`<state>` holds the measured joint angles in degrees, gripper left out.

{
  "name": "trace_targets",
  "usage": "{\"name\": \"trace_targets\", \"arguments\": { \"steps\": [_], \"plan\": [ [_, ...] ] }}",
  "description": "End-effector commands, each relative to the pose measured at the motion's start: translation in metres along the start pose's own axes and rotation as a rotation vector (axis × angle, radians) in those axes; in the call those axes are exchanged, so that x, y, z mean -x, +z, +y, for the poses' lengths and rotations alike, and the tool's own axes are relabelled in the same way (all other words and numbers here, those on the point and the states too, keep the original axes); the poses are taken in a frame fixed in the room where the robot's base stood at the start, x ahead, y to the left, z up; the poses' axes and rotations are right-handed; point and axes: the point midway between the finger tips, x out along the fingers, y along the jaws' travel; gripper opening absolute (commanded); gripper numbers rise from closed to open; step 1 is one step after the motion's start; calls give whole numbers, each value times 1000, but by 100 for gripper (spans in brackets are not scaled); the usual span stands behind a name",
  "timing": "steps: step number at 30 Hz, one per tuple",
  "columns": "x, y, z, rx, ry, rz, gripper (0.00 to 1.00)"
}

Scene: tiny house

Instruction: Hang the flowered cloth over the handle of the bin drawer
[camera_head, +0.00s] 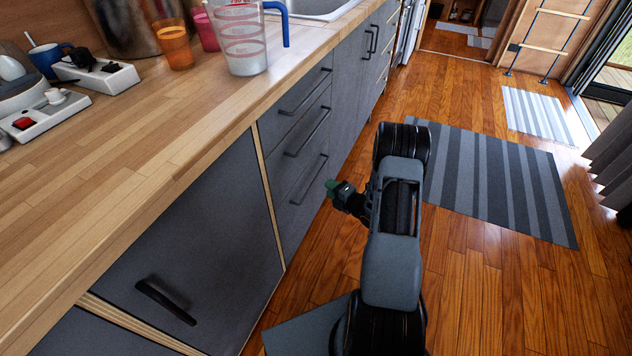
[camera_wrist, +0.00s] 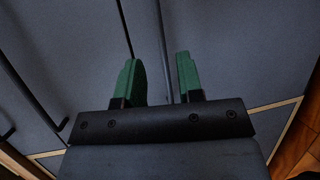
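No flowered cloth shows in either view. My gripper (camera_head: 333,188) points toward the dark grey drawer fronts, low in front of them in the head view. In the wrist view my gripper (camera_wrist: 158,62) has its two green fingers apart with nothing between them. Dark cabinet fronts (camera_wrist: 215,60) lie beyond the fingers. A large grey front (camera_head: 200,230) at lower left has a short black handle (camera_head: 166,301). To its right is a stack of drawers with bar handles (camera_head: 307,139). I cannot tell which front is the bin drawer.
A striped rug (camera_head: 490,180) lies on the wood floor right of my arm. The floor there is open.

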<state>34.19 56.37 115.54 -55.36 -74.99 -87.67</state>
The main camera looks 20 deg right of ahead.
Motion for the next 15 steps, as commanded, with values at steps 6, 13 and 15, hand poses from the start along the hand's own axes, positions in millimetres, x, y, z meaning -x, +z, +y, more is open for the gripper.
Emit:
{"name": "trace_targets", "arguments": {
  "steps": [6,13,15],
  "plan": [
    [-42,-1,-2,2,1,2,34],
    [-72,-1,-1,0,-1,1,34],
    [-78,-1,-1,0,0,1,34]
  ]
}}
